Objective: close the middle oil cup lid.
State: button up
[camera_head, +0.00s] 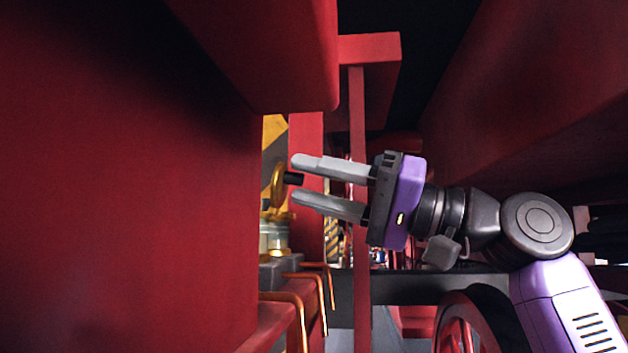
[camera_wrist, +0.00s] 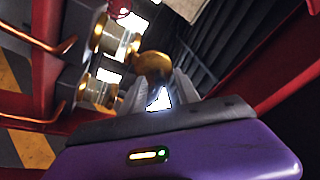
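A brass oil cup lid (camera_head: 278,185) stands raised on edge in the head view, with a short dark knob (camera_head: 293,179) sticking out toward my gripper (camera_head: 297,179). My gripper is open, one finger above the knob and one below, with gaps visible. Below the lid is a glass-and-brass oil cup (camera_head: 273,238), partly hidden by the red wall. In the wrist view, a round brass lid (camera_wrist: 153,64) shows just beyond my fingertips. Two brass-and-glass cups (camera_wrist: 118,42) (camera_wrist: 97,92) stand to its left. I cannot tell for certain which cup is the middle one.
A large red wall (camera_head: 130,190) fills the left and hides part of the cups. Copper pipes (camera_head: 300,300) curve below them. A thin red post (camera_head: 358,200) stands behind my fingers. Red beams close in above and at the right.

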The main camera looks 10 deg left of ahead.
grip_shut()
